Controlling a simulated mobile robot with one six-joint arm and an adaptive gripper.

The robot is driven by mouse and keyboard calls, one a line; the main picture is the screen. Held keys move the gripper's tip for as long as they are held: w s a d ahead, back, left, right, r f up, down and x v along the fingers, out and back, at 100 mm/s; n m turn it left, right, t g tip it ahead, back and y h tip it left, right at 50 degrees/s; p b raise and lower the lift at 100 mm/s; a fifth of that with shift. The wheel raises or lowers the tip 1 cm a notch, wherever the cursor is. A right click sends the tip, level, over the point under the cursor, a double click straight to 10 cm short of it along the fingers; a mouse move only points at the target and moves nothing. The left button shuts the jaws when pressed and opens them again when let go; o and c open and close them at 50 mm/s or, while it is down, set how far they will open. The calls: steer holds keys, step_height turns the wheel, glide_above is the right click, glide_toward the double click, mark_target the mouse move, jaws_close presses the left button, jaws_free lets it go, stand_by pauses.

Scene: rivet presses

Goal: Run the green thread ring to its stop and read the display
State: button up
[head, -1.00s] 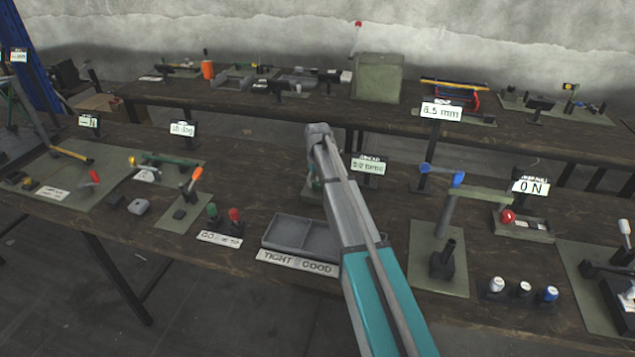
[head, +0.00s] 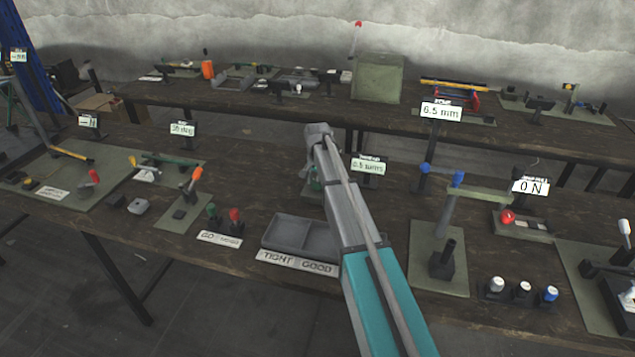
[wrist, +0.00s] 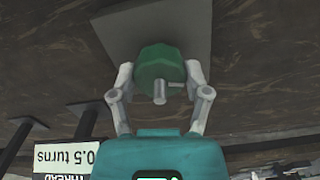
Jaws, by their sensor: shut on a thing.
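My gripper (wrist: 160,85) is shut on the green thread ring (wrist: 158,62), with one finger on each side of it in the wrist view. A short grey pin sticks out from the ring's middle toward the camera. A grey-green base plate (wrist: 128,28) lies behind the ring. The thread display (wrist: 68,158) reads 0.5 turns, upside down in the wrist view. The same display stands just right of my arm in the head view (head: 368,166). There, my arm hides most of the ring, and only a sliver of green (head: 315,178) shows left of the arm.
A grey two-part tray (head: 290,236) marked TIGHT and GOOD lies in front, left of my arm. Red and green handled gauges (head: 235,216) stand left of it. A second table (head: 290,108) runs behind.

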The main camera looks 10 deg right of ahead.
mark_target(318, 181)
stand_by(0.5)
steer(key=o, duration=1.1)
steer(key=shift+o, duration=0.2)
steer(key=shift+n, duration=2.4)
steer(key=n, duration=0.5)
steer(key=shift+n, duration=0.3)
steer(key=n, duration=0.5)
steer(key=shift+n, duration=0.3)
steer(key=n, duration=0.5)
steer(key=shift+n, duration=0.3)
step_height(318, 181, up, 14)
steer(key=p, duration=1.4)
steer(key=s+f+m+b, duration=0.3)
steer(key=s+m, duration=0.1)
steer(key=s, duration=0.6)
steer(key=s+f+m+b, duration=0.3)
steer(key=s+m, duration=0.2)
steer(key=s, duration=0.5)
steer(key=s+f+m+b, duration=0.3)
steer(key=s+m, duration=0.1)
steer(key=s, duration=0.7)
steer(key=shift+a+f+m+b, duration=0.2)
steer(key=shift+f+m+b, duration=0.1)
